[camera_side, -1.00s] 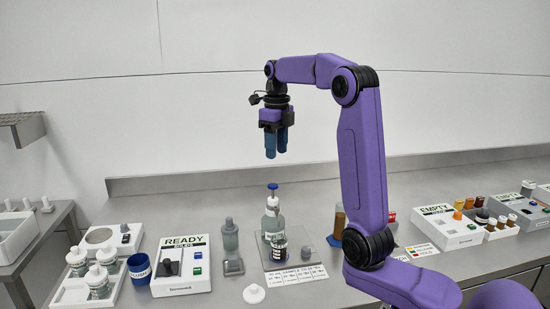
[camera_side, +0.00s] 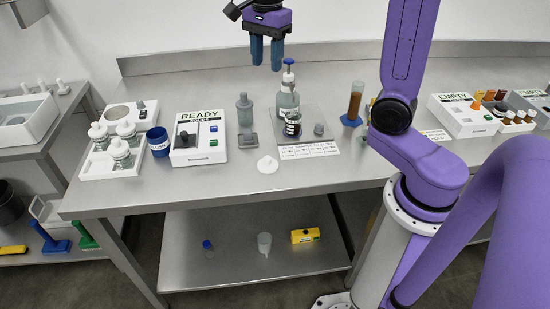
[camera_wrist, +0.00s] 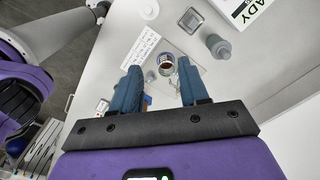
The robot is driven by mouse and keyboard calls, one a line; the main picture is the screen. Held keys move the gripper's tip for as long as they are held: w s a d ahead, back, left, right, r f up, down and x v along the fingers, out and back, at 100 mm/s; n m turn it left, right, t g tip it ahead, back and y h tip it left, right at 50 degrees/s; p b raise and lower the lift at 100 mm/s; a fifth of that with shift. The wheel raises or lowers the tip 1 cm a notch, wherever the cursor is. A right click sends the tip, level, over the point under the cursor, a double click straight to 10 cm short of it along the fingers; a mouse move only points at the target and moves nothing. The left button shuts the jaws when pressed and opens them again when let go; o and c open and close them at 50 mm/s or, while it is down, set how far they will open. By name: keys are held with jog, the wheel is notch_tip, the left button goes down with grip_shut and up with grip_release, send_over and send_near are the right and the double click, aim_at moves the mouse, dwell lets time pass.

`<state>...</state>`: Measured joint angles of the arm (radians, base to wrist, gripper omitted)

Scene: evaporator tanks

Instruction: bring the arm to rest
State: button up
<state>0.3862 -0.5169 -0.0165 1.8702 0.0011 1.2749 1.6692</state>
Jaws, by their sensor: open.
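My gripper (camera_side: 266,66) hangs with its two blue fingers pointing down above the bench, just left of the blue-capped bottle's top in the side view. It is open and empty. In the wrist view the fingers (camera_wrist: 157,84) stand apart, with a round open vessel (camera_wrist: 166,64) seen between them below. My gripper looks clear of everything.
The white READY box (camera_side: 198,142), a blue cup (camera_side: 158,142) and a tray (camera_side: 84,166) of white-capped bottles stand left. A grey bottle (camera_side: 244,110) stands near the plate. A brown-filled cylinder (camera_side: 354,103) and the EMPTY box (camera_side: 462,117) stand right.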

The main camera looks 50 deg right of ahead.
jog(key=s+a+f+n, duration=0.2)
jog(key=s+f+n, duration=0.1)
jog(key=s+n, duration=0.5)
jog(key=s+a+f+n, duration=0.2)
jog(key=s+n, duration=0.6)
jog(key=n, duration=0.4)
jog(key=s+a+f+n, duration=0.2)
jog(key=s+f+n, duration=0.2)
jog(key=s+n, duration=0.4)
jog(key=shift+s+a+f+n, duration=0.15)
jog(key=shift+s+a+n, duration=0.2)
jog(key=shift+n, duration=0.75)
